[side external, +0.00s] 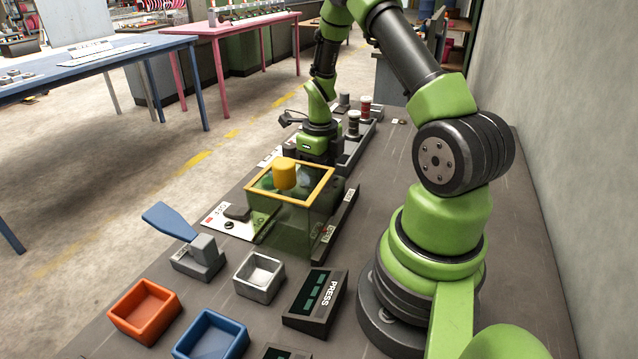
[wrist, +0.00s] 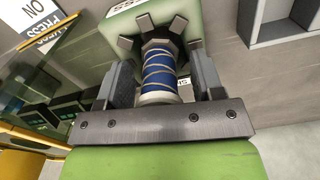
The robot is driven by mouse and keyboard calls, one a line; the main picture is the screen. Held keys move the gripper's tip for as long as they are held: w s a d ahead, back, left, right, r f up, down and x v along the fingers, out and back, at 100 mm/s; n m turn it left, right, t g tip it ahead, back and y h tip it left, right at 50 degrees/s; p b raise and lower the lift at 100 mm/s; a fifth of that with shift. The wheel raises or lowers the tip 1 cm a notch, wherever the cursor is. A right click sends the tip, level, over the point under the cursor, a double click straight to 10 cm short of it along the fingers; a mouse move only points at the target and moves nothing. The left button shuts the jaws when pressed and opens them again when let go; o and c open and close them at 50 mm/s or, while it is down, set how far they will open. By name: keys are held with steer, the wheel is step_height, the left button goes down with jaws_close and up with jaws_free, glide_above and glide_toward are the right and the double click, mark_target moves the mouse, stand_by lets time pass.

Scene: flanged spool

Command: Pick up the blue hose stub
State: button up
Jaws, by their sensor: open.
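The blue hose stub (wrist: 160,72) shows in the wrist view, with thin tan bands around it and a pale flange at its near end. Its far end sits among dark prongs on a green block (wrist: 118,22). My gripper (wrist: 163,80) is open, one finger on each side of the stub; I cannot tell whether either finger touches it. In the side view my gripper (side external: 318,156) is low behind a clear box, and its fingertips and the stub are hidden.
The clear box (side external: 331,178) has a yellow rim and a yellow cylinder (side external: 285,173) at its top. Behind it is a grey rack (side external: 362,143) with dark and red cylinders. Orange (side external: 122,325), blue (side external: 236,345) and grey (side external: 245,285) trays and a PRESS panel (side external: 316,300) stand in front.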

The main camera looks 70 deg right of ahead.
steer(key=c, duration=1.1)
steer(key=shift+o, duration=0.2)
